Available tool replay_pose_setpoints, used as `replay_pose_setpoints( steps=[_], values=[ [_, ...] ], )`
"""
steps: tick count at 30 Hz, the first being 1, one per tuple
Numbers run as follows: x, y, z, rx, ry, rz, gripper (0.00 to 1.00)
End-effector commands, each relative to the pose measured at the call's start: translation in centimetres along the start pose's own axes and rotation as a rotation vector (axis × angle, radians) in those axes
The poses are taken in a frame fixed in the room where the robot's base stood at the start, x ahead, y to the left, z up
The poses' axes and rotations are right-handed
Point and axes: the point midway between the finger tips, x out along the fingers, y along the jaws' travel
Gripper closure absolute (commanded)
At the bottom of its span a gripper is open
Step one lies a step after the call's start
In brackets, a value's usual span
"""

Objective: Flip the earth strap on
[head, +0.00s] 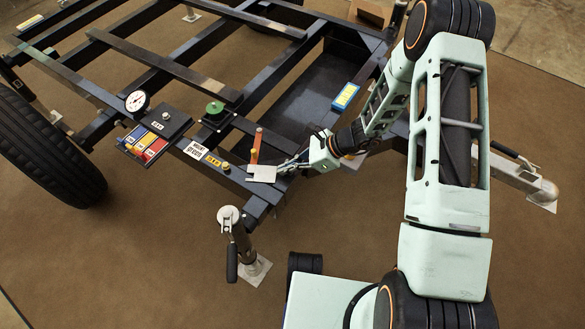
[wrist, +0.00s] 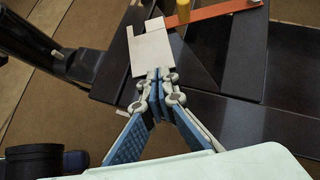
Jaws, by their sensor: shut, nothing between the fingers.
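An orange bar (head: 258,138), which looks like the earth strap, lies at the front corner of the dark frame in the head view. It also shows at the top of the wrist view (wrist: 225,13), with a yellow post (wrist: 183,10) on it. A pale notched plate (head: 262,174) sits at the bar's near end. The plate also shows in the wrist view (wrist: 152,52). My gripper (head: 281,168) is shut and empty. Its fingertips (wrist: 160,74) are at the plate's edge, apart from the orange bar. I cannot tell whether they touch the plate.
A panel of coloured switches (head: 146,144), a dial gauge (head: 137,101) and a green knob (head: 214,108) sit along the frame to the left. A jack leg (head: 229,222) stands below the corner. A blue and yellow level (head: 346,96) lies behind my gripper.

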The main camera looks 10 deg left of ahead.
Motion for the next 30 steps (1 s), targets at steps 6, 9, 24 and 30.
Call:
replay_pose_setpoints(
  steps=[6, 9, 24, 30],
  values=[
    [0.0, 0.0, 0.0, 0.000, 0.000, 0.000, 1.00],
    [0.4, 0.3, 0.3, 0.000, -0.002, 0.001, 1.00],
    [3.1, 2.2, 2.9, 0.000, 0.001, 0.000, 1.00],
    [3.0, 2.1, 2.9, 0.000, 0.000, 0.000, 1.00]
  ],
)
